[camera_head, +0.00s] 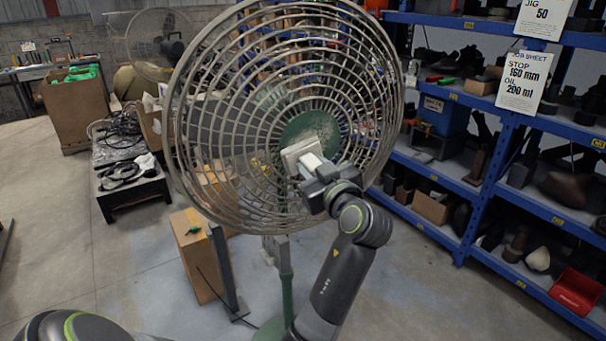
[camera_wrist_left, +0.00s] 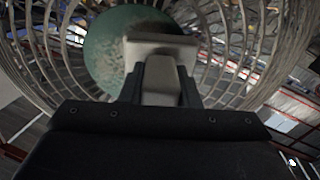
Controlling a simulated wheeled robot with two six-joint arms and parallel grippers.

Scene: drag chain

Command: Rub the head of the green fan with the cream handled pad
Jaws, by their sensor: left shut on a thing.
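The fan (camera_head: 310,130) has a large round head with a dull beige wire cage, a green centre disc and a green stand (camera_head: 287,285). My left gripper (camera_head: 318,178) is shut on the handle of the cream handled pad (camera_head: 297,153). The pad's flat plate is at the front of the cage, at the lower left edge of the green disc. In the left wrist view, the pad (camera_wrist_left: 160,46) overlaps the worn green disc (camera_wrist_left: 108,52); whether it touches cannot be told. My right gripper is not in view.
A blue shelf rack (camera_head: 480,185) with several parts stands on the right. A cardboard box (camera_head: 196,255) stands behind the fan, lower left. A low black table (camera_head: 130,185) with cables stands at left. Another fan (camera_head: 150,45) stands further back.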

